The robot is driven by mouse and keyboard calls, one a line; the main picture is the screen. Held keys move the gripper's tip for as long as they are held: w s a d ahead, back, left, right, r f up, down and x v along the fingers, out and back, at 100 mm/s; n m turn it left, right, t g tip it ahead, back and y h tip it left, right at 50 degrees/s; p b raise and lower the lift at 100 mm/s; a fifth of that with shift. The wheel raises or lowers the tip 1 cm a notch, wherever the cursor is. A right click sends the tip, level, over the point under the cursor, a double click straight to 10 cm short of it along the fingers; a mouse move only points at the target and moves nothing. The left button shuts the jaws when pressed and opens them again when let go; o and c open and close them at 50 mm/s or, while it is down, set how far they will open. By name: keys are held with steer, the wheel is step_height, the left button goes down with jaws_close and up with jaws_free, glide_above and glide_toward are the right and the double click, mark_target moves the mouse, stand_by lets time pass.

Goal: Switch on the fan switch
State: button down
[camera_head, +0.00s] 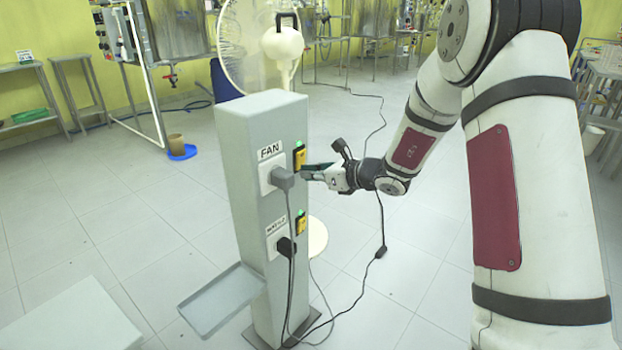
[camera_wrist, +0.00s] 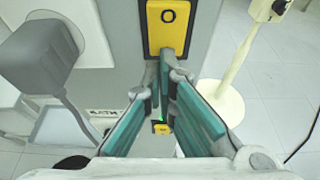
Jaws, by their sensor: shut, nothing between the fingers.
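The fan switch (camera_head: 299,157) is a yellow-and-black switch with a green light above it, beside the FAN label (camera_head: 268,151) on a grey pillar (camera_head: 240,170). In the wrist view the yellow switch (camera_wrist: 168,38) fills the top middle and shows an "O" mark. My gripper (camera_head: 304,173) reaches in from the right, its tips close to the pillar just below this switch. In the wrist view my gripper (camera_wrist: 166,68) has its teal fingers shut and empty, tips at the switch's lower edge. Whether they touch it I cannot tell.
A grey plug (camera_head: 283,179) with a cable sits left of the switch; it looms large in the wrist view (camera_wrist: 38,52). A lower yellow switch (camera_head: 301,223) and black plug (camera_head: 286,246) are below. A white fan (camera_head: 283,45) stands behind.

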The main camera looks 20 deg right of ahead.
steer(key=shift+r, duration=0.25)
steer(key=shift+r+p, duration=0.55)
steer(key=shift+r, duration=0.15)
